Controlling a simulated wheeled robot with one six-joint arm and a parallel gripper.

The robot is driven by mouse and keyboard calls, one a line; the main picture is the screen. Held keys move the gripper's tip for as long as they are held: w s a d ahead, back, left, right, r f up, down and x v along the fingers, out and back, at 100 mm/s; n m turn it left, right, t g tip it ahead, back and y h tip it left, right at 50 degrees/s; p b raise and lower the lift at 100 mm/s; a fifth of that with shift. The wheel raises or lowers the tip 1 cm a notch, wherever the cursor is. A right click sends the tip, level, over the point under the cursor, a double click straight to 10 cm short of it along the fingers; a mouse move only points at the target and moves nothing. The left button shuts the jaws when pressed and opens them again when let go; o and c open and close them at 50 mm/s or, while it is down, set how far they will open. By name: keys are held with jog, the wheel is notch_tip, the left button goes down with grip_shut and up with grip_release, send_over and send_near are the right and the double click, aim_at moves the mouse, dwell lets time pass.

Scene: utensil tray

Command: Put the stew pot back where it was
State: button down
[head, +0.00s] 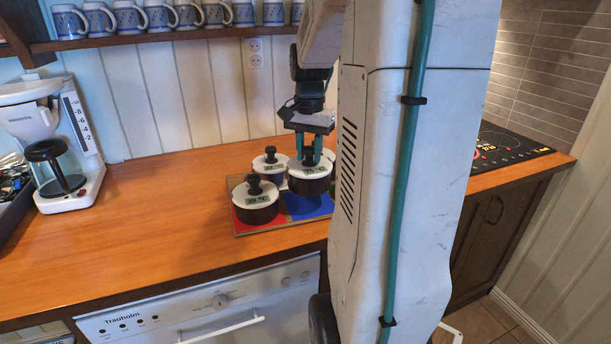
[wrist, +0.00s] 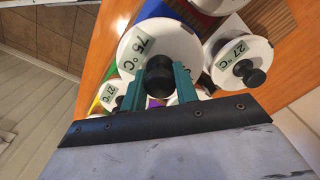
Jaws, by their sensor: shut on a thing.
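My gripper (head: 308,150) is shut on the black lid knob of a dark pot with a white lid marked 75 °C (head: 309,186). In the wrist view the fingers (wrist: 160,80) close on the knob of the same lid (wrist: 138,38). The held pot appears slightly above a blue square (head: 312,207) of the board (head: 240,229); the exact gap is hard to tell. Another pot (head: 268,167) stands behind. Part of the board is hidden behind pots and my arm.
A coffee maker (head: 50,140) and a dark utensil tray (head: 12,200) are at the left. Mugs (head: 130,18) line a shelf above. A cooktop (head: 500,148) is at the right. The wooden counter (head: 160,190) left of the board is clear.

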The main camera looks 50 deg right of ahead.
aim_at(310, 164)
jog(key=shift+d+f, duration=0.1)
jog(key=shift+f, duration=2.5)
jog(key=shift+f, duration=0.15)
jog(key=c, duration=1.1)
grip_release()
notch_tip(310, 164, up, 12)
jog(key=s+a+r+n, duration=0.15)
jog(key=a+n, duration=0.45)
jog(key=a, duration=1)
jog(key=s+a+f+n, duration=0.2)
jog(key=s+a+n, duration=0.1)
jog(key=a, duration=0.1)
jog(key=s+a+f+n+t, duration=0.1)
jog(key=s+a+n, duration=0.2)
jog(key=s+a, duration=0.1)
jog(key=s+a+f+n, duration=0.2)
jog(key=s+a+n, duration=0.1)
jog(key=a, duration=0.3)
jog(key=shift+s+a+f, duration=0.2)
jog(key=shift+s+f, duration=0.15)
jog(key=shift+s, duration=0.2)
